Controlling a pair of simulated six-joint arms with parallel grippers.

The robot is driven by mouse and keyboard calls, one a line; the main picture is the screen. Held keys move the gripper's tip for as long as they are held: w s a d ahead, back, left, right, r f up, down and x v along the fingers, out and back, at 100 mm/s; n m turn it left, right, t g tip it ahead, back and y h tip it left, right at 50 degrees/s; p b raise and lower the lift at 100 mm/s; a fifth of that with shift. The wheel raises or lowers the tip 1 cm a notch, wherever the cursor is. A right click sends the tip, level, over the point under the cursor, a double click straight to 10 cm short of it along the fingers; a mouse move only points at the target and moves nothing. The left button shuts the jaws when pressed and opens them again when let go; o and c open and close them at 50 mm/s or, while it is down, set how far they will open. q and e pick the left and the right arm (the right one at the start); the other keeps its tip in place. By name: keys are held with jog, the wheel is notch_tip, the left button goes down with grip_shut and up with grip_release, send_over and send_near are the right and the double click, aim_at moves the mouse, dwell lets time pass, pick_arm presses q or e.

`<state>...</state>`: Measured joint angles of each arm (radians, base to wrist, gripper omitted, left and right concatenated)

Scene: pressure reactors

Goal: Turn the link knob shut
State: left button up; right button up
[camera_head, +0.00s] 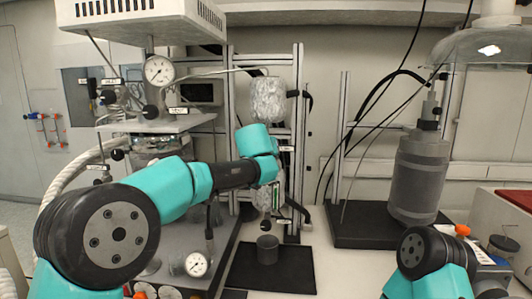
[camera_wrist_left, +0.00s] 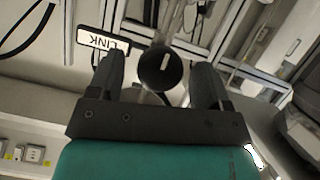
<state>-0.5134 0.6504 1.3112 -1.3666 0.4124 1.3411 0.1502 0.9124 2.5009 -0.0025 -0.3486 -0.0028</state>
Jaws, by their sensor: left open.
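The link knob (camera_wrist_left: 161,68) is a round black knob with a pale line across its face. It shows in the left wrist view, beside an upside-down white LINK label (camera_wrist_left: 103,42). My left gripper (camera_wrist_left: 160,64) is open, with one dark finger on each side of the knob. Gaps show between the knob and both fingers, and whether the fingertips reach around it is unclear. In the head view my left wrist hides the gripper and knob. Part of my right arm shows at the lower right; its gripper is out of view.
A foil-wrapped vessel (camera_head: 264,100) hangs on the metal frame (camera_head: 298,75) above my left wrist. A grey cup (camera_head: 267,249) stands on a black tray (camera_head: 300,275) below. A pressure gauge (camera_head: 159,71) and reactor stand left. A grey cylinder (camera_head: 418,180) stands right.

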pick_arm(q)
jog(key=shift+x, duration=0.85)
jog(key=c, duration=0.9)
